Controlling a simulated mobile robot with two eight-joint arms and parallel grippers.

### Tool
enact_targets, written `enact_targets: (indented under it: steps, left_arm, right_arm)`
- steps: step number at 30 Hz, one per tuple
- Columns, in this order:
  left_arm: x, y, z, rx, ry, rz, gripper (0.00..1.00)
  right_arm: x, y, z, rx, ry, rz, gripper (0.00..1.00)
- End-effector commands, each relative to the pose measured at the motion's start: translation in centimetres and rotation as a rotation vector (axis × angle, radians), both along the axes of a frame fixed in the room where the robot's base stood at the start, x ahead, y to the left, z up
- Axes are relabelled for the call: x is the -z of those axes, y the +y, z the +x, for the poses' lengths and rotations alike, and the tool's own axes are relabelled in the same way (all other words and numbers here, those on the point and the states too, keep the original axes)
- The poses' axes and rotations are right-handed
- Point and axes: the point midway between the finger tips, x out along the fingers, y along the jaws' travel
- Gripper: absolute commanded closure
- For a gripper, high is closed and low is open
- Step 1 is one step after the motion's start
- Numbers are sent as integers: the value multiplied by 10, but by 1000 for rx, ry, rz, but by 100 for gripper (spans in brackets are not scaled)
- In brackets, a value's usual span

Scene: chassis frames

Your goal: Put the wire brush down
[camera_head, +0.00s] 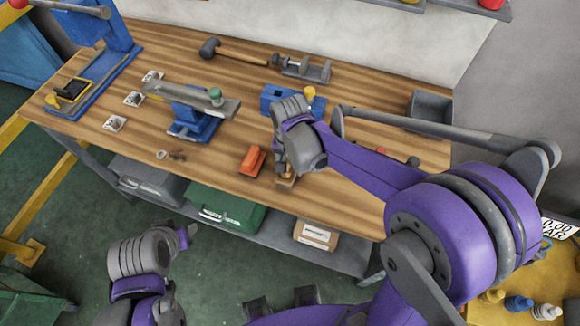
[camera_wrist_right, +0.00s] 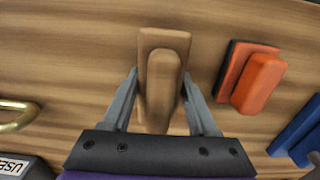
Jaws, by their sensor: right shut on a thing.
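The wire brush shows as a brown wooden block with a raised rounded grip (camera_wrist_right: 163,85) in the right wrist view. My right gripper (camera_wrist_right: 160,95) is shut on it, with one grey finger on each side. In the head view, my right gripper (camera_head: 286,173) points down over the front part of the wooden workbench (camera_head: 215,154), and a small part of the brush (camera_head: 285,183) shows beneath it. The bristles are hidden, and I cannot tell whether they touch the bench top.
An orange block (camera_head: 252,161) lies close left of the brush. A blue vise-like tool (camera_head: 190,118), a hammer (camera_head: 240,55) and a grey bin (camera_head: 430,110) are farther off. Bare wood lies between the orange block and the front left edge.

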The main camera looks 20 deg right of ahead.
Motion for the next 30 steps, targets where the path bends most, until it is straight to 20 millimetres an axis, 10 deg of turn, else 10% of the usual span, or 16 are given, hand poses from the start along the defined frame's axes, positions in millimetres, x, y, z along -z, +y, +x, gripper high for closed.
enact_targets:
  steps: [16, 17, 21, 30]
  left_arm:
    - [8, 0, -3, 0, 5, 0, 50]
    - [8, 0, -3, 0, 5, 0, 50]
    - [7, 0, -3, 0, 5, 0, 50]
    - [7, 0, -2, 0, 4, 0, 50]
  right_arm:
    - [13, 0, -1, 0, 1, 0, 92]
    - [14, 0, -1, 0, 1, 0, 39]
    - [13, 0, -1, 0, 2, 0, 13]
    - [13, -1, -3, 0, 6, -1, 10]
